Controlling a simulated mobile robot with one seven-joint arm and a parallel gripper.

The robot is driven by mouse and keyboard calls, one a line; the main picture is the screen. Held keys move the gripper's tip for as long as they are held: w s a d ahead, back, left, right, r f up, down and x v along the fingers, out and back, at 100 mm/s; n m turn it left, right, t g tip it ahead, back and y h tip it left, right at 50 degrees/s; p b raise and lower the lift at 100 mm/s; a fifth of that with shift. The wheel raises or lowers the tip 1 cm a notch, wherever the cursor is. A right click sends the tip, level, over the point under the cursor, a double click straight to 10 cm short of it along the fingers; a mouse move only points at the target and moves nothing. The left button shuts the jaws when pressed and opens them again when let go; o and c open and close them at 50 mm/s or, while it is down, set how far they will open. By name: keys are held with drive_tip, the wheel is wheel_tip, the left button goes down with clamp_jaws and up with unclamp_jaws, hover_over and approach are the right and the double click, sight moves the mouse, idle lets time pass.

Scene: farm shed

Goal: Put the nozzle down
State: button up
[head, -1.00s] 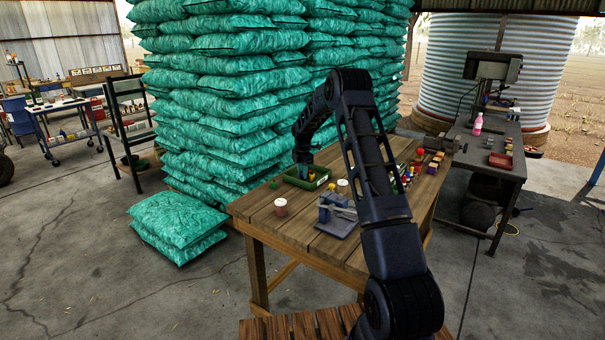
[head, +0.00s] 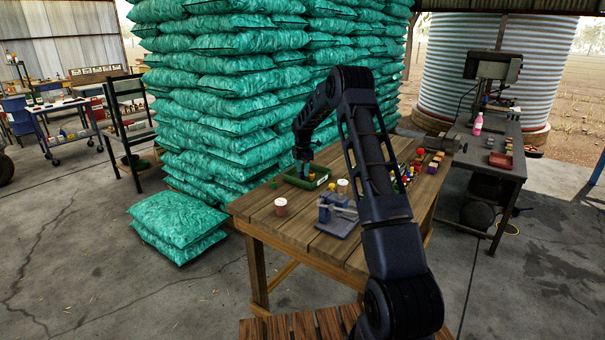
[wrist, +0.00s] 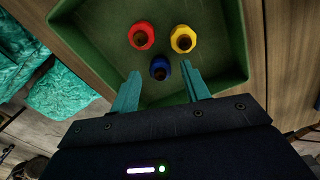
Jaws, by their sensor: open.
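A green tray (wrist: 88,45) holds three nozzles: a red one (wrist: 141,35), a yellow one (wrist: 183,39) and a blue one (wrist: 160,69). All three show their open ends to the wrist camera. My gripper (wrist: 161,74) is open, with its teal fingers on either side of the blue nozzle. Gaps show between the nozzle and both fingertips. In the head view my gripper (head: 303,168) is over the tray (head: 291,178) on the wooden table; there the blue nozzle cannot be made out.
On the wooden table (head: 290,232) stand a blue-grey vise-like fixture (head: 338,218), a whitish-red jar (head: 281,206) and several small coloured items at the right. Stacked green sacks (head: 235,100) rise close behind the tray. The table's front left is clear.

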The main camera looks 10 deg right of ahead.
sight(303, 172)
wheel_tip(303, 172, up, 10)
drive_tip(key=s+d+r+m+t, duration=0.15)
drive_tip(key=s+r+m, duration=0.45)
drive_tip(key=s+r, duration=0.8)
drive_tip(key=s+d+r+m, duration=0.1)
drive_tip(key=s+r+m, duration=0.25)
drive_tip(key=s, duration=0.45)
drive_tip(key=s+d+r+m, duration=0.2)
drive_tip(key=s+r, duration=0.2)
drive_tip(key=s, duration=0.3)
drive_tip(key=s+d+f+m+t, duration=0.1)
drive_tip(key=s+m, duration=0.5)
drive_tip(key=s, duration=0.9)
drive_tip(key=s+d+f+m+t, duration=0.1)
drive_tip(key=s+f+m, duration=0.3)
drive_tip(key=s, duration=1.2)
drive_tip(key=shift+d+f+m+t, duration=0.15)
drive_tip(key=shift+d+m+t, duration=0.15)
drive_tip(key=shift+m+t, duration=0.45)
drive_tip(key=shift+o, duration=0.4)
